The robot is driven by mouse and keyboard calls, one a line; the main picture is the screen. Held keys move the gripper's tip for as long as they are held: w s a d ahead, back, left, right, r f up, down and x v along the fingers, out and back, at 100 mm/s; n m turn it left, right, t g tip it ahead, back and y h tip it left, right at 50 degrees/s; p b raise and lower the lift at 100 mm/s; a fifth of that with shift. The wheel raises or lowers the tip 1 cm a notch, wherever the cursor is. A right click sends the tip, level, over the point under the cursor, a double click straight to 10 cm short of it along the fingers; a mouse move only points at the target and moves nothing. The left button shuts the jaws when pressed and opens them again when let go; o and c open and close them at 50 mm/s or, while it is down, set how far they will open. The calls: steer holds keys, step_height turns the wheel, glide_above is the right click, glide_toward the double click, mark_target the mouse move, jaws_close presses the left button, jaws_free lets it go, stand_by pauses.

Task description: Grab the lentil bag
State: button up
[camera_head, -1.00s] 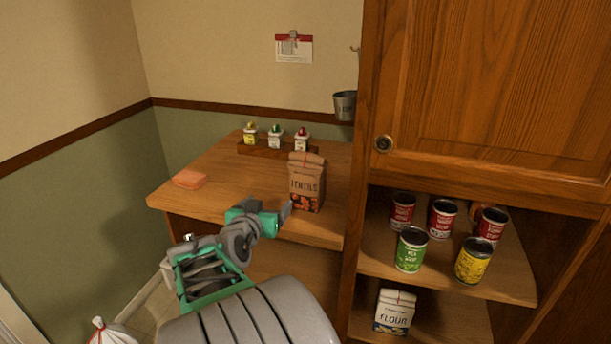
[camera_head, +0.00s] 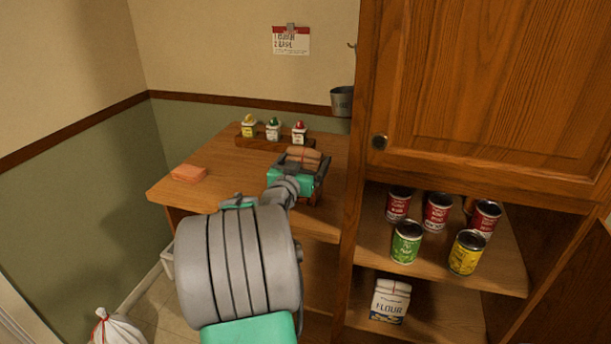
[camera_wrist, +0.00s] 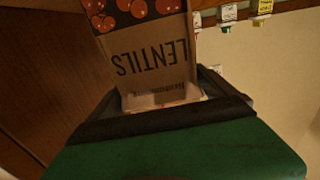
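The lentil bag (camera_head: 304,155) is a brown paper bag standing upright on the wooden counter, its lower front largely hidden behind my gripper in the head view. In the wrist view the bag (camera_wrist: 155,60) appears upside down, with its LENTILS lettering and red lentil picture facing the camera. My gripper (camera_head: 303,162) is at the bag's upper part, with its dark fingers spread to either side of it. The top of the bag lies between the fingers in the wrist view. I cannot tell whether the fingers touch its sides.
A rack (camera_head: 262,143) with several small bottles stands behind the bag. An orange sponge (camera_head: 189,173) lies at the counter's left. The wooden cabinet (camera_head: 357,170) rises close on the right, with several cans and a flour bag (camera_head: 390,300) on its shelves.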

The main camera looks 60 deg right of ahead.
steer(key=c, duration=1.5)
steer(key=shift+r, duration=0.1)
steer(key=shift+c, duration=0.3)
